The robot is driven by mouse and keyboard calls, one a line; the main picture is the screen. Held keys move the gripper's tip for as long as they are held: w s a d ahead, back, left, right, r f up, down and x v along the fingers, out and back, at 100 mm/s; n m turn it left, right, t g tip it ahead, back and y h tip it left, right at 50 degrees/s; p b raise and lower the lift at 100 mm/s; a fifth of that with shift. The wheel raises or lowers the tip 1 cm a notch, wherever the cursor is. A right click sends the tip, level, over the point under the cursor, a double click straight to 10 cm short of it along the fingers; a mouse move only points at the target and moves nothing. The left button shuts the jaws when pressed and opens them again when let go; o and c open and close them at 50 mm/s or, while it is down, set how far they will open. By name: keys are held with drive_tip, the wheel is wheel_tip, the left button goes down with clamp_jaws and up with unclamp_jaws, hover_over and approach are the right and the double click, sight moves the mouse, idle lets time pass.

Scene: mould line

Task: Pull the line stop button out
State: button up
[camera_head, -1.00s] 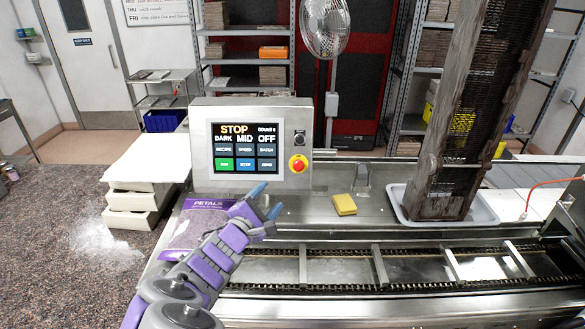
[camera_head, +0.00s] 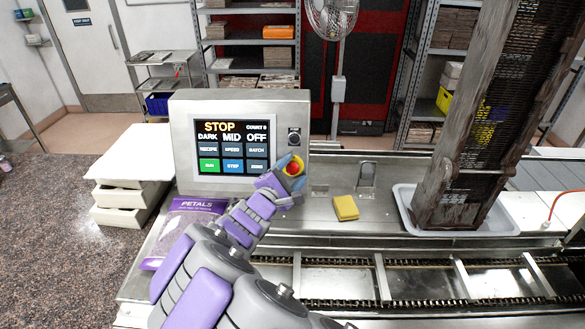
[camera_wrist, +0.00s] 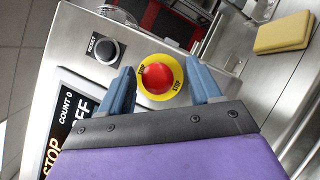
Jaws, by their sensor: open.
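The line stop button is a red mushroom knob (camera_wrist: 158,78) on a yellow ring on the steel control panel. In the head view the red knob (camera_head: 292,169) shows at the panel's lower right, partly hidden by my gripper. My gripper (camera_head: 290,166) is open in front of it. In the wrist view the blue fingers of my gripper (camera_wrist: 162,90) stand on either side of the yellow ring, with the red knob between them and a gap at each side. Whether the fingertips touch the panel cannot be told.
A black reset knob (camera_wrist: 105,50) sits beside the button. The panel screen (camera_head: 233,145) reads STOP. A yellow sponge (camera_head: 345,208) lies on the steel deck to the right. A purple petals bag (camera_head: 190,215) lies below the panel. The chain conveyor (camera_head: 410,282) runs in front.

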drive_tip(key=shift+a, duration=0.6)
drive_tip(key=c, duration=0.3)
drive_tip(key=shift+a, duration=0.1)
drive_tip(key=shift+c, duration=0.8)
drive_tip(key=shift+d, duration=0.3)
drive_tip(key=c, duration=0.5)
clamp_jaws()
